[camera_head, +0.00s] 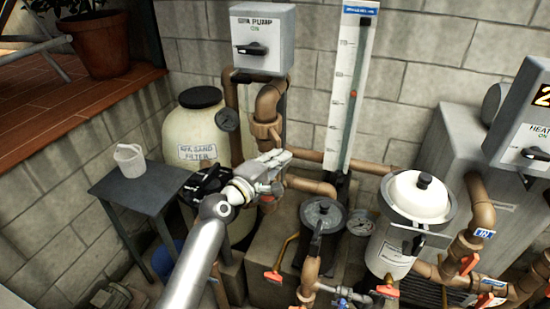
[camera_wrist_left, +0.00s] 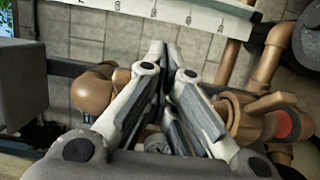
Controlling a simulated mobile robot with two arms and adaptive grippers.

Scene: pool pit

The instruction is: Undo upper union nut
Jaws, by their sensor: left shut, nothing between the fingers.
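The upper union nut (camera_head: 265,131) is a brown ring-like fitting on the vertical pipe below the brown elbow, left of the white gauge board. My left gripper (camera_head: 280,159) is just below it, in front of the pipe, and covers part of the pipework. Its fingers are shut and empty; the wrist view shows the fingertips (camera_wrist_left: 163,52) together. In that view a brown ribbed fitting (camera_wrist_left: 246,118) lies right of the fingers, partly hidden by them; I cannot tell whether it is the upper nut. My right gripper is not in view.
A spa pump switch box (camera_head: 262,40) hangs above the pipes. The sand filter (camera_head: 205,128) stands behind my arm. A small grey table (camera_head: 140,190) with a white cup (camera_head: 130,160) is at left. A pump lid (camera_head: 323,214) and a white canister (camera_head: 410,210) crowd the right.

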